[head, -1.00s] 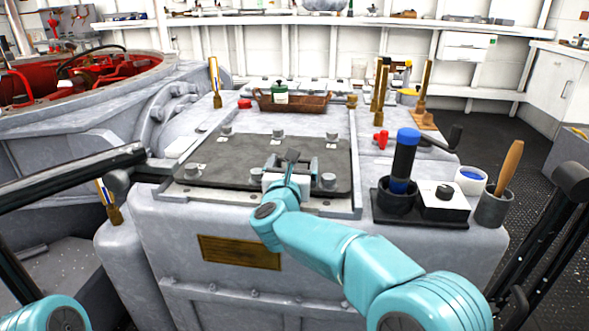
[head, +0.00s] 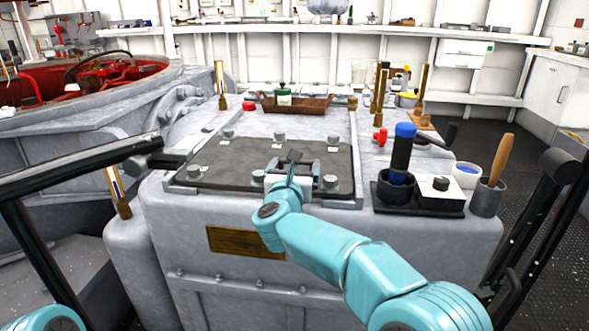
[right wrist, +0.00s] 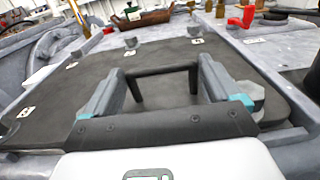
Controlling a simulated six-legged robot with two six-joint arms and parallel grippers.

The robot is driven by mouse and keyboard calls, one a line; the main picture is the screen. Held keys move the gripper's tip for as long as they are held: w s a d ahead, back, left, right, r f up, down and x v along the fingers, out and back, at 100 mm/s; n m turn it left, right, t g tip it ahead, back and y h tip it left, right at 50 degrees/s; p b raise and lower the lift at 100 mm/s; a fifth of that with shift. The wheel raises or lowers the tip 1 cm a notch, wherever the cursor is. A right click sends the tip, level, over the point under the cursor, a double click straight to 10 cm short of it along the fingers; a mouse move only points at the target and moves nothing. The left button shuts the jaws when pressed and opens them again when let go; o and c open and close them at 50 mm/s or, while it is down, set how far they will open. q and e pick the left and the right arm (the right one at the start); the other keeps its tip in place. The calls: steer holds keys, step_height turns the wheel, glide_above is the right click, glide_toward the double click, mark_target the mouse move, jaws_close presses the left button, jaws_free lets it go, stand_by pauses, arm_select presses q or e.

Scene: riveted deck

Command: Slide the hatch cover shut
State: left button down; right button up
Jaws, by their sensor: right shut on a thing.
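The hatch cover (head: 232,163) is a dark flat plate with bolt heads around its edge, lying on the grey metal block (head: 330,225). It also fills the middle of the right wrist view (right wrist: 75,90). My right gripper (head: 291,168) is over the cover's front right part. In the right wrist view its two grey fingers (right wrist: 160,76) stand either side of the dark bar handle (right wrist: 165,71) and are shut on it. Any opening under the cover is hidden. My left gripper is not in view.
A brown tray (head: 318,104) with a green bottle (head: 283,93) stands behind the cover. Right of it are a red valve handle (head: 380,136), a blue-topped cylinder (head: 403,150) and a cup with a wooden handle (head: 487,198). A red-lined round opening (head: 125,75) lies left.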

steer(key=shift+a+f, duration=0.1)
steer(key=shift+f, duration=0.1)
steer(key=o, duration=1.2)
steer(key=shift+s+r, duration=0.15)
steer(key=shift+r, duration=0.05)
steer(key=s+a, duration=0.3)
steer(key=s, duration=1.3)
